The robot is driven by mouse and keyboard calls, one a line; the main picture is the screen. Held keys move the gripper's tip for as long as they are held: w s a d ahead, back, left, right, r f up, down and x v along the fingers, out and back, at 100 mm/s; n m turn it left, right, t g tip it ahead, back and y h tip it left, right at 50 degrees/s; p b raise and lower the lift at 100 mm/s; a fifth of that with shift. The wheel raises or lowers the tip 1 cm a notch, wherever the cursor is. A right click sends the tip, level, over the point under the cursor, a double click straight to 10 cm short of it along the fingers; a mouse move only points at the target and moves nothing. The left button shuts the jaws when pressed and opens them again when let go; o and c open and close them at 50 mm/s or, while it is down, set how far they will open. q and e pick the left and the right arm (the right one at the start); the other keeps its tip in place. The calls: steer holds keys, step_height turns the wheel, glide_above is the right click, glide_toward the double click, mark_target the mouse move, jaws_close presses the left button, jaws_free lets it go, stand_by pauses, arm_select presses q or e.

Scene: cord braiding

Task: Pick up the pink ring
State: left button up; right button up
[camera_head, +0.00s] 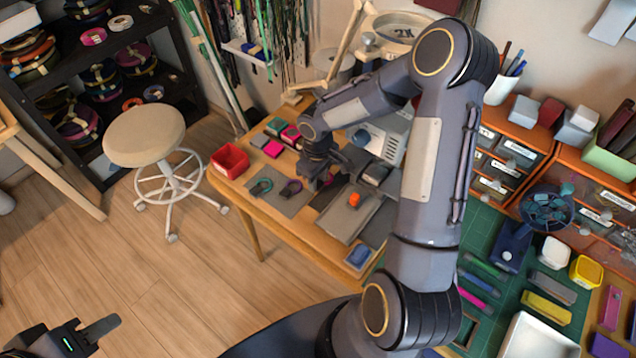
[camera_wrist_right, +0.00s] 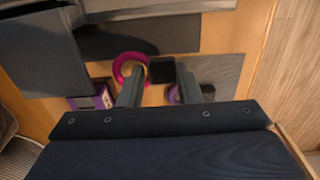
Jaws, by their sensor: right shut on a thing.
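The pink ring (camera_wrist_right: 119,69) shows in the right wrist view, just above the table, with a dark block (camera_wrist_right: 162,71) at its right side. My right gripper (camera_wrist_right: 160,88) is shut on this block, which sits between its two fingers; the left finger covers part of the ring. In the head view my right gripper (camera_head: 321,180) points down at the wooden table and hides the ring. My left gripper (camera_head: 88,337) is at the bottom left, away from the table; its finger opening is unclear.
A red bin (camera_head: 230,160) stands at the table's left edge. An orange knob (camera_head: 354,199) is close on the right. A stool (camera_head: 144,135) stands left.

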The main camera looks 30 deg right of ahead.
steer(key=s+a+r+b, duration=0.2)
steer(key=s+a+r, duration=0.4)
steer(key=s+r, duration=0.4)
steer(key=shift+s+a+r, duration=0.15)
steer(key=shift+s+a, duration=0.25)
steer(key=shift+s, duration=0.75)
